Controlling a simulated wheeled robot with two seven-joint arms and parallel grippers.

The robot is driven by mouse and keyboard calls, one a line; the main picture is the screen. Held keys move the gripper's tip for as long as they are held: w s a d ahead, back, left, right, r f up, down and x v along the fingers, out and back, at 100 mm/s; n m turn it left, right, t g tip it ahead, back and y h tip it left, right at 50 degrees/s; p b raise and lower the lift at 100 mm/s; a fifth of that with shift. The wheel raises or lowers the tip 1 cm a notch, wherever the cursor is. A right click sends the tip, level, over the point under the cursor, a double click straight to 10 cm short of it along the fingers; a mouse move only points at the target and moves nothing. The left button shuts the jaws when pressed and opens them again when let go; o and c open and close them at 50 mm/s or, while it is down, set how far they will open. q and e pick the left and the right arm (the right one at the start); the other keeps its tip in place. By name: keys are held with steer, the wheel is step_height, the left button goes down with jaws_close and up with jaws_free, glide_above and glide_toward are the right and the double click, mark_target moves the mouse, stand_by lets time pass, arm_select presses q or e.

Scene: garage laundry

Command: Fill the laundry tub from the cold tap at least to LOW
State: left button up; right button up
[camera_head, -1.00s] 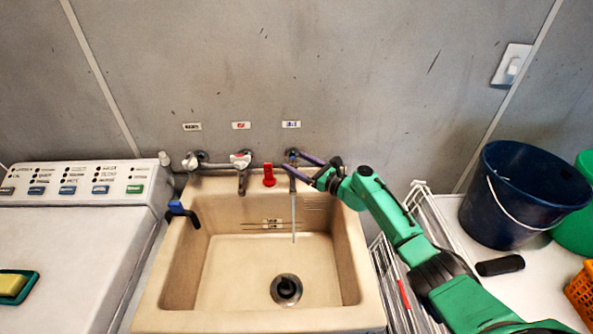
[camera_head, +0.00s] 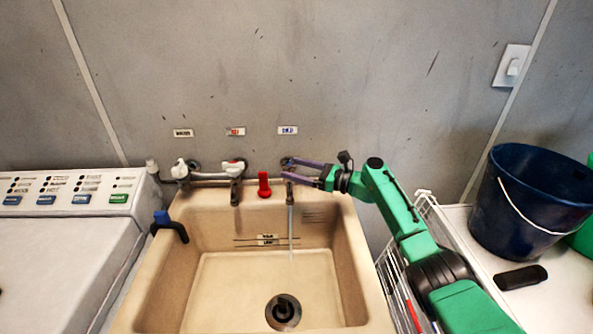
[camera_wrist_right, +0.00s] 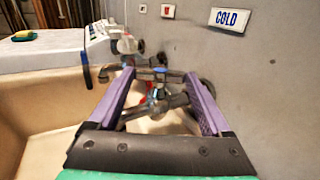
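The beige laundry tub (camera_head: 190,278) has a dark round drain (camera_head: 283,311) in its floor; I cannot tell if it is plugged. Level lines with small labels (camera_head: 266,240) mark its back wall. I see no clear water level. A thin stream of water (camera_head: 291,230) falls from the spout under the cold tap (camera_head: 287,162), below the blue-lettered COLD label (camera_head: 288,130). My right gripper (camera_head: 302,172) is at the cold tap. In the right wrist view its purple fingers (camera_wrist_right: 160,100) are apart, with the blue-marked tap between them. My left gripper is out of view.
A red-marked tap (camera_head: 233,167) and another white-handled tap (camera_head: 181,170) are left of the cold tap. A red object (camera_head: 264,185) stands on the back rim. A blue-and-black hook (camera_head: 168,224) sits on the left rim. A washer (camera_head: 60,245) stands left, a dark blue bucket (camera_head: 525,205) right.

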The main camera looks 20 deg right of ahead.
steer(key=shift+o, duration=1.1)
